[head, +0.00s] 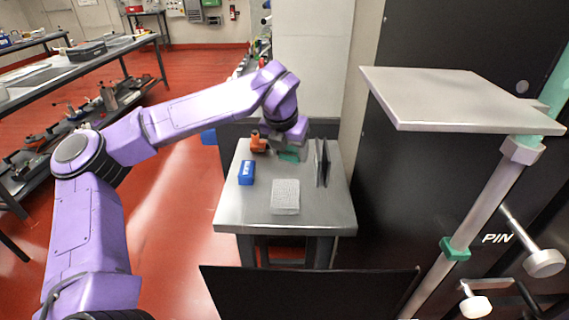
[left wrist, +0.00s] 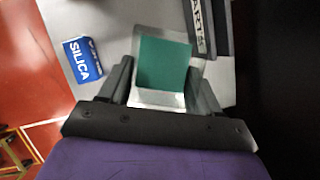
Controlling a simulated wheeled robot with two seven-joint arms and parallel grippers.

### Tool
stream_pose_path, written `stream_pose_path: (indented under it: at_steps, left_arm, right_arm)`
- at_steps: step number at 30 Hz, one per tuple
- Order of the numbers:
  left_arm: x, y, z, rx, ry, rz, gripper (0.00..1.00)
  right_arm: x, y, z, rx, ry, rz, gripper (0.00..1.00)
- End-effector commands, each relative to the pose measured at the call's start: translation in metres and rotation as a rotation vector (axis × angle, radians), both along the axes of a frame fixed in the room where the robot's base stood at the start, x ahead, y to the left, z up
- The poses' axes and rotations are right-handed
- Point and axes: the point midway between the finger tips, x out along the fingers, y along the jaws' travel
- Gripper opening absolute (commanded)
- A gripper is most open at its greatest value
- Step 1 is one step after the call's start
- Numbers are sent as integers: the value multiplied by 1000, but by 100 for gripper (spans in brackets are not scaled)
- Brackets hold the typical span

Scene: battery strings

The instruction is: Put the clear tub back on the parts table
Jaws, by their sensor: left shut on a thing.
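My left gripper (head: 290,150) is over the far part of the small grey table (head: 285,218), pointing down. In the left wrist view, its two fingers (left wrist: 160,90) are shut on the clear tub (left wrist: 158,98), one on each side. A green square (left wrist: 163,63) shows in the tub. In the head view the gripper hides most of the tub, and only a bit of green (head: 290,156) shows beneath it. I cannot tell whether the tub touches the table top. My right gripper is not in view.
The table's front part is clear. A grey raised plate (head: 455,98) stands at the right.

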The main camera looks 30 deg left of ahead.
Motion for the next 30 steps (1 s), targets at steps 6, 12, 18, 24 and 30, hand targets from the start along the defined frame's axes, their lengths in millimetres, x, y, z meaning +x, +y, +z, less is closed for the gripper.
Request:
stream_pose_path:
  at_steps: [6,12,18,24,30]
  left_arm:
    - [19,24,-38,-1,4,2,29]
    - [29,35,-55,0,2,0,29]
    - [31,37,-87,0,2,-1,29]
    - [31,37,-89,0,-1,0,29]
    - [31,37,-92,1,-1,-1,70]
  right_arm:
    - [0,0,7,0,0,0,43]
    - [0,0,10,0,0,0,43]
    - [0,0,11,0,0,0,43]
    - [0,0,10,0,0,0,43]
    - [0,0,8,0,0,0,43]
